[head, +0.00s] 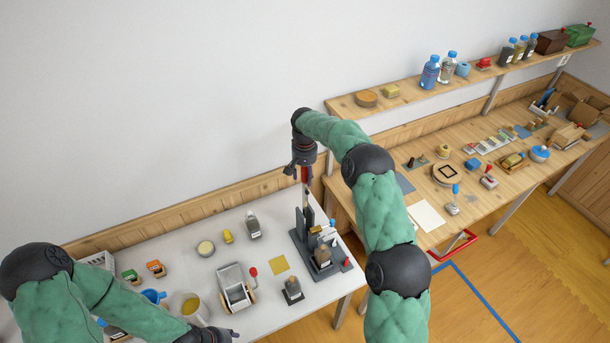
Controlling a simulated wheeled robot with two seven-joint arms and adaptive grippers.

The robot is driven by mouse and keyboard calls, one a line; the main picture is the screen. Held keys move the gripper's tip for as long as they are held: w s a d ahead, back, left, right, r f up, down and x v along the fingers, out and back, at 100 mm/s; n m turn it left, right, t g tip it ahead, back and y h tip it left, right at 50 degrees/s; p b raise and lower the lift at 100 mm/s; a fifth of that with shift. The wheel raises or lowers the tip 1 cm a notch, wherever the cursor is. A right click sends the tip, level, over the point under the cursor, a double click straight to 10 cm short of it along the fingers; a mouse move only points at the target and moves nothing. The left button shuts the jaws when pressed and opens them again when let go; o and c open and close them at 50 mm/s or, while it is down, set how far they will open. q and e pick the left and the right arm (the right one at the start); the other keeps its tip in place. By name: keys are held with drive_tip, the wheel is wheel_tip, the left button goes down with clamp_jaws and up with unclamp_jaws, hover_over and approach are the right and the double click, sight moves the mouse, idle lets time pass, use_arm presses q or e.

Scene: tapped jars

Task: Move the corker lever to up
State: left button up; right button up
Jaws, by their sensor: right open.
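The dark grey corker (298,240) stands at the right end of the white table, with upright posts on a flat base. A reddish-brown rod that looks like its lever (305,187) stands roughly upright above the posts, its top at my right gripper. My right gripper (300,172) points down over the corker and is open, with its fingers around or just beside the lever's top; I cannot tell whether they touch. A small bottle (322,256) stands on the corker base. My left gripper (226,335) is low at the bottom edge, partly seen, its jaws unclear.
A grey-white device (235,288) with a red-knobbed lever (253,272), a dark-based jar (292,290), a grey bottle (253,226) and a yellow square (279,264) share the white table (185,262). A wooden bench (402,208) with small items stands to the right, under a shelf (408,98).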

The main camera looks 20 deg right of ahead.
drive_tip(key=shift+s+r, duration=0.1)
drive_tip(key=shift+r, duration=0.15)
drive_tip(key=r, duration=1.1)
drive_tip(key=shift+w+r, duration=0.2)
drive_tip(key=shift+f, duration=0.1)
idle(0.3)
